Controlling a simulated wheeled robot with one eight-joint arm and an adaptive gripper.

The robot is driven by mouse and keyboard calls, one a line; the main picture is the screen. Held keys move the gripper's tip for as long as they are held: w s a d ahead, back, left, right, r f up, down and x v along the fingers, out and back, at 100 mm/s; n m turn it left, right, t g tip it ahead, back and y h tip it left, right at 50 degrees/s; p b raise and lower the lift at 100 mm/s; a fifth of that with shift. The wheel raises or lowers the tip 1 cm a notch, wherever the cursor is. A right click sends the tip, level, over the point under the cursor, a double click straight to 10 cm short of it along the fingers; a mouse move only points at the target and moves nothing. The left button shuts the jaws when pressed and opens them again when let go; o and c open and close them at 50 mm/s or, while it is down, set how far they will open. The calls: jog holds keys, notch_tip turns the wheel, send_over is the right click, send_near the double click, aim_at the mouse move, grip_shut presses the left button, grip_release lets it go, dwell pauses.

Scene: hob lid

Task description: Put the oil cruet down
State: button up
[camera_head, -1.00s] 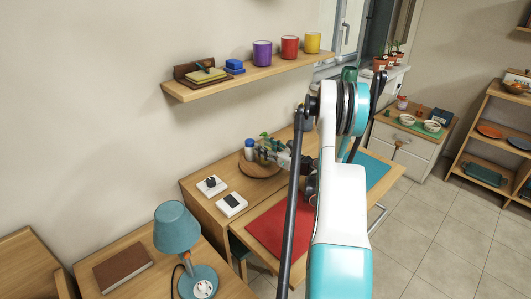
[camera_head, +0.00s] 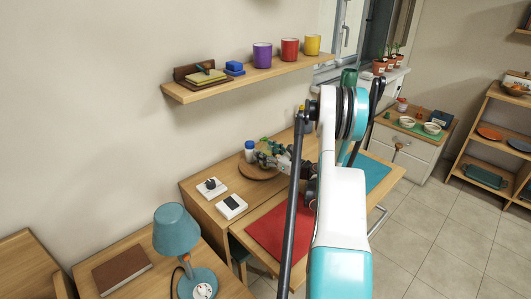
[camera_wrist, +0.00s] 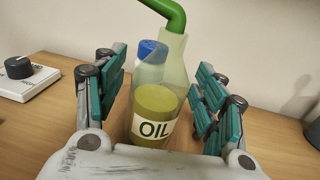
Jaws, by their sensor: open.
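The oil cruet (camera_wrist: 155,105) stands upright between the two fingers of my gripper (camera_wrist: 160,100) in the wrist view. It is a clear bottle with yellow oil, an OIL label and a green bent spout (camera_wrist: 167,12). The fingers are spread, with a gap on each side of the cruet. In the head view my gripper (camera_head: 266,157) is over the round wooden board (camera_head: 258,172) on the table, and the cruet is mostly hidden there. Whether its base is on the board or the table cannot be told.
A blue-capped bottle (camera_head: 250,151) stands just left of my gripper; its blue cap (camera_wrist: 150,48) shows behind the cruet. A red mat (camera_head: 278,228) lies in front. A wall shelf with cups (camera_head: 262,60) hangs above.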

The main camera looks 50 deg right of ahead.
jog(key=s, duration=1.2)
jog(key=shift+p, duration=0.35)
jog(key=shift+d, duration=0.1)
